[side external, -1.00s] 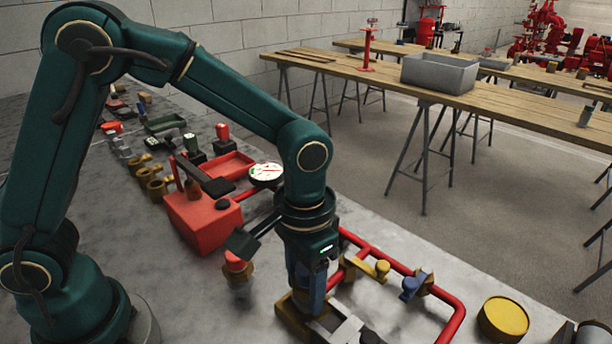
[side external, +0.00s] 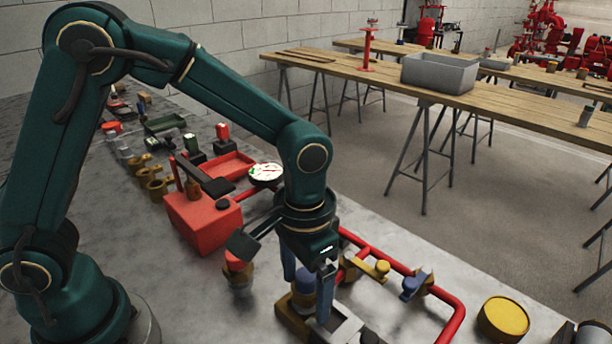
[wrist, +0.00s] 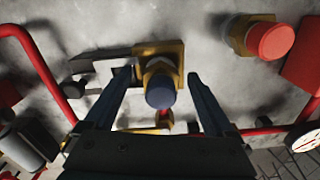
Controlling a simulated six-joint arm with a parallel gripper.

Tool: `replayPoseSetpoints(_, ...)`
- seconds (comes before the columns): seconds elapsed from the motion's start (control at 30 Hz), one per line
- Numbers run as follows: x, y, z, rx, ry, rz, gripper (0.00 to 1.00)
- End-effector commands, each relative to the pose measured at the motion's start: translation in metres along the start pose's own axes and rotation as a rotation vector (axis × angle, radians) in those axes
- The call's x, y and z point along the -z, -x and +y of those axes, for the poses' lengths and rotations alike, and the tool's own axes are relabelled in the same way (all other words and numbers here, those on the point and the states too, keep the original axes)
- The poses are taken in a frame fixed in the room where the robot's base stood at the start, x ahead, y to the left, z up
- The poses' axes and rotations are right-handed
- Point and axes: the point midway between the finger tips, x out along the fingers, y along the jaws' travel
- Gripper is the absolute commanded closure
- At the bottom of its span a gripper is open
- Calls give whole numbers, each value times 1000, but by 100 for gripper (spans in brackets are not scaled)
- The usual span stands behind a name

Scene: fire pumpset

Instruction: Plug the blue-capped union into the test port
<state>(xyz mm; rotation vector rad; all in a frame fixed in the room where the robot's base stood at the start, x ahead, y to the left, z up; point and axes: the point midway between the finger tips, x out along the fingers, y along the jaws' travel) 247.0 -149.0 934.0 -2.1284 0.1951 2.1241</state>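The blue-capped union (side external: 304,281) stands about upright at a brass-coloured block with a grey part beside it, which looks like the test port (side external: 291,318). In the wrist view the blue cap (wrist: 160,93) lies between my fingers, in front of the brass block (wrist: 160,50). How deep the union sits is hidden. My gripper (side external: 306,298) is open, with one finger on each side of the cap. The wrist view shows a gap between each fingertip and the cap; my gripper (wrist: 160,78) holds nothing.
A red-capped union (side external: 237,264) stands to the left. Red pipework (side external: 400,268) with a yellow valve handle (side external: 382,267) and a blue one (side external: 411,287) runs at right. A red box with a lever (side external: 203,222) and a gauge (side external: 266,173) are behind. A yellow round lid (side external: 503,318) lies far right.

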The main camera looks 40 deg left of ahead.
Motion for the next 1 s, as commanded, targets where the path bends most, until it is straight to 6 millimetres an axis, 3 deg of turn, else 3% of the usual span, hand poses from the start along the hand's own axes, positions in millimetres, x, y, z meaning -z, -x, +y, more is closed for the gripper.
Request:
replayPoseSetpoints(0.27,-1,1,0,1,-1,-2,11)
replayPoseSetpoints(0.7,0,49,0,-1,0,1,11)
replayPoseSetpoints(1.0,0,51,0,0,0,-1,11)
